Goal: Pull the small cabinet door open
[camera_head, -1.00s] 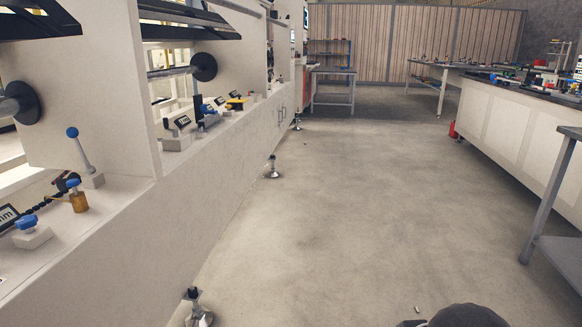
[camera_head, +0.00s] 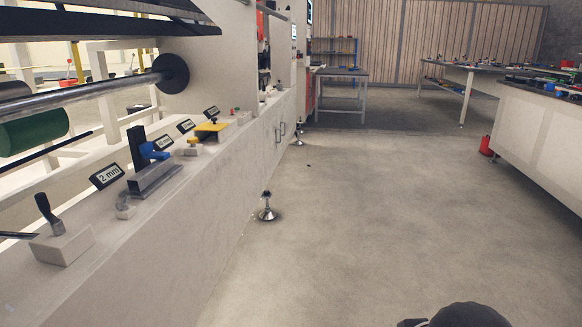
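Small cabinet doors (camera_head: 272,140) sit low in the side of the long white machine, ahead and left of the picture's middle. They look shut. Two thin upright handles (camera_head: 281,132) stand close together on them. They are small and far off, so the door edges are hard to make out. My gripper is not in view. Only a dark rounded part of my own body shows at the bottom edge.
The white machine (camera_head: 215,160) runs along the left. Its levelling foot (camera_head: 265,208) stands out on the floor. A white bench (camera_head: 545,130) is at right, with a red container (camera_head: 486,146) beside it. The floor (camera_head: 370,210) between is clear.

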